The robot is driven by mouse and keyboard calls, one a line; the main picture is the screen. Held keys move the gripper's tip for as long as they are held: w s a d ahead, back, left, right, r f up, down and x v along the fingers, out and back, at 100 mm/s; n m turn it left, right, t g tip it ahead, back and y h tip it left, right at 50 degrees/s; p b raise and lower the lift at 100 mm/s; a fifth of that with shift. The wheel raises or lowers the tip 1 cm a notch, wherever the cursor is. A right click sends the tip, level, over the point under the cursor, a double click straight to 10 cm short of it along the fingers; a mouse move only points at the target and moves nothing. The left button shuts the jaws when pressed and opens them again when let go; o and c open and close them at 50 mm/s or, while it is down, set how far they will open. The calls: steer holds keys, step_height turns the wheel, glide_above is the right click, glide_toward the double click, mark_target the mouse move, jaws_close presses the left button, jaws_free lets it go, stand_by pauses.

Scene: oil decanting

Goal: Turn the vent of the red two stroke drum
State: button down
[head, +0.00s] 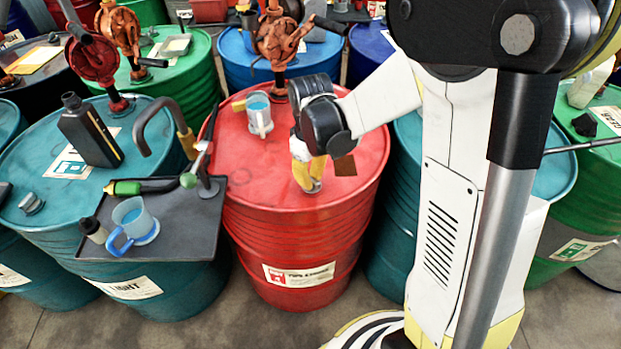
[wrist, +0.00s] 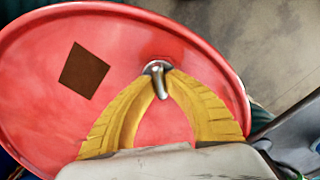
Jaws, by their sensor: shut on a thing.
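The red drum (head: 250,190) stands upright in the middle of the head view, with a white and red label on its front. Its top also fills most of the wrist view (wrist: 110,120). The vent (wrist: 157,70) is a small silver fitting with a lever near the drum's rim. My gripper (head: 313,187) points down onto the near right part of the drum top. Its yellow fingers (wrist: 160,84) are shut on the vent, one at each side. In the head view the fingers hide most of the vent.
A rusty hand pump (head: 280,45) and a clear measuring cup (head: 259,113) are on the drum's far side. A brown square (head: 345,165) lies right of my gripper. At left, a grey tray (head: 180,225) holds a blue-handled jug (head: 133,220). Teal drums stand close on both sides.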

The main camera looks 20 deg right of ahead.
mark_target(312, 179)
steer(key=m, duration=0.3)
steer(key=shift+m, duration=0.4)
steer(key=shift+d+m, duration=0.1)
steer(key=shift+m, duration=1.7)
steer(key=c, duration=1.4)
jaws_free()
step_height(312, 179, up, 12)
